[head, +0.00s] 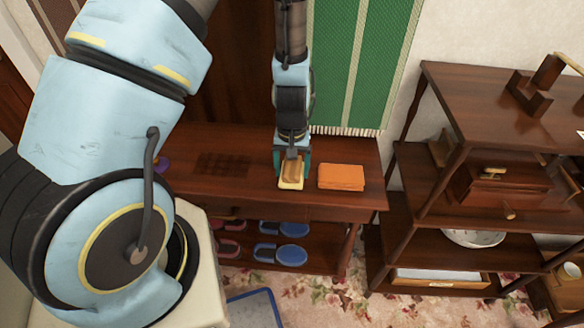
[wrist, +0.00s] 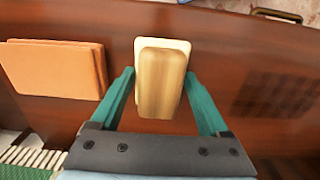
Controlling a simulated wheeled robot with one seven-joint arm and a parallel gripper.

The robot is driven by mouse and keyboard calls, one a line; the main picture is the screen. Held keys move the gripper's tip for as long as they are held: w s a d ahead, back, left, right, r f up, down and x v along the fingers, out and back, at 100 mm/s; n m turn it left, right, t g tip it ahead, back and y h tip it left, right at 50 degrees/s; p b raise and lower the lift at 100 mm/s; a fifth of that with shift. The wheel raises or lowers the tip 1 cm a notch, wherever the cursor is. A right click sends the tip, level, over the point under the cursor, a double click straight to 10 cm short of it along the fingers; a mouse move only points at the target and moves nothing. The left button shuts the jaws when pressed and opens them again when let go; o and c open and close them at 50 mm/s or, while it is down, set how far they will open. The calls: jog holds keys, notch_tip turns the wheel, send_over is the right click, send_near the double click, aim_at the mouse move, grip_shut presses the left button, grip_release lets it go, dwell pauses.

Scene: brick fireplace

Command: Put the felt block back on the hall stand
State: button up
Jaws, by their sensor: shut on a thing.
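The felt block, a pale wooden grip on a cream pad, shows in the head view (head: 291,183) and in the wrist view (wrist: 161,85). It is between the two teal fingers of my gripper (head: 292,165), which is shut on it from both sides and points down. The hall stand (head: 240,190) is a dark reddish wooden table with a lower shelf. The block is over its top, right of the middle, pad down and level; I cannot tell whether the pad touches the wood.
A folded orange cloth or wallet (head: 341,177) lies just right of the block on the stand. A dark grid patch (head: 222,165) is on the top to the left. Slippers (head: 292,256) sit on the lower shelf. A wooden shelf unit (head: 425,205) stands to the right.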

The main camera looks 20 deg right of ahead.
aim_at(292, 166)
jog(key=shift+f, duration=0.2)
jog(key=o, duration=1)
jog(key=shift+r, duration=0.1)
jog(key=shift+o, duration=0.2)
notch_tip(292, 166, up, 12)
jog(key=b, duration=0.2)
jog(key=a+r+n, duration=0.1)
jog(key=a+r, duration=0.2)
jog(key=a, duration=0.5)
jog(key=w+a+r+n+t, duration=0.1)
jog(key=a+r, duration=0.2)
jog(key=a, duration=0.5)
jog(key=a+r+n, duration=0.1)
jog(key=a+r, duration=0.3)
jog(key=a, duration=0.5)
jog(key=shift+w+n+t, duration=0.25)
jog(key=shift+n+t, duration=0.05)
jog(key=shift+n, duration=0.1)
jog(key=shift+a, duration=0.1)
jog(key=shift+c, duration=0.2)
